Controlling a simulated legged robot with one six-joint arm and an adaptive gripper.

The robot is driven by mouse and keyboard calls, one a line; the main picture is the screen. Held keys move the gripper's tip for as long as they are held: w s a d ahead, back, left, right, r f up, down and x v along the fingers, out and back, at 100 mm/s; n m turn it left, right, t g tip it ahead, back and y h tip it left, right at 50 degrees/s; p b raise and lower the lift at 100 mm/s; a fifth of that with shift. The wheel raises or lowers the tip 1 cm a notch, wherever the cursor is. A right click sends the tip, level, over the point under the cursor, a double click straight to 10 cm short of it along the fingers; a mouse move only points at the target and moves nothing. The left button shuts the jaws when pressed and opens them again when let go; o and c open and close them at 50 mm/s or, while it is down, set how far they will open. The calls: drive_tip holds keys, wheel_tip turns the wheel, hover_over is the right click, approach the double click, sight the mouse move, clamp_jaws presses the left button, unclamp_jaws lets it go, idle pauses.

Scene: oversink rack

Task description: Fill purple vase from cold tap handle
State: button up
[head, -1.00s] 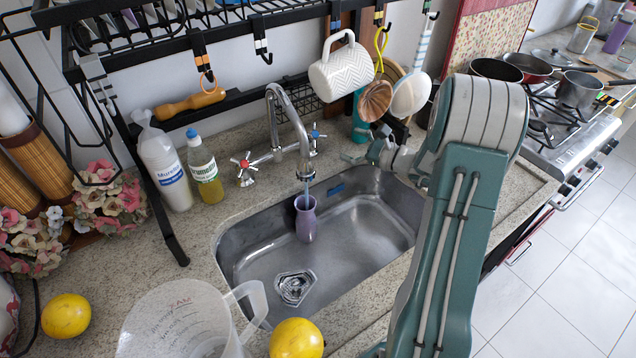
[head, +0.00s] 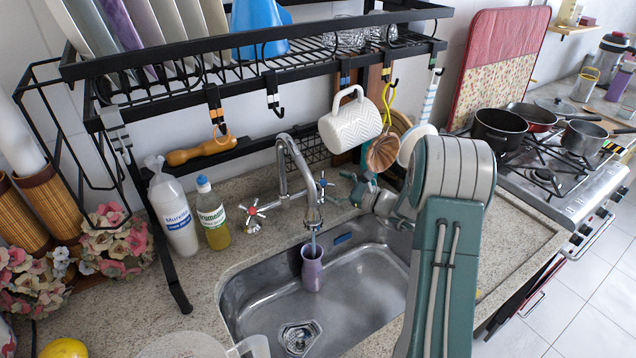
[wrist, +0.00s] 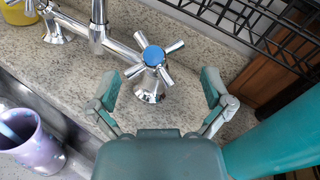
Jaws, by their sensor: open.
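The purple vase (head: 313,270) stands upright in the sink, under the faucet spout (head: 312,218). A thin bluish stream runs from the spout into it. The vase's open mouth also shows in the wrist view (wrist: 28,140), at lower left. The cold tap handle (head: 322,184) has a blue centre and metal cross arms; it shows large in the wrist view (wrist: 153,55). My gripper (wrist: 160,88) is open and empty, just short of this handle, with its fingers to either side in the picture. In the head view, my gripper (head: 355,187) is right of the handle.
The red-centred handle (head: 253,215) is left of the spout. The steel sink (head: 365,280) is otherwise clear. A black dish rack (head: 290,50) hangs overhead, with a white mug (head: 350,125) and utensils. Bottles (head: 213,215) stand left of the faucet.

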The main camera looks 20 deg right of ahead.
sight(325, 182)
drive_tip(key=x, duration=0.5)
drive_tip(key=shift+w+a, duration=0.1)
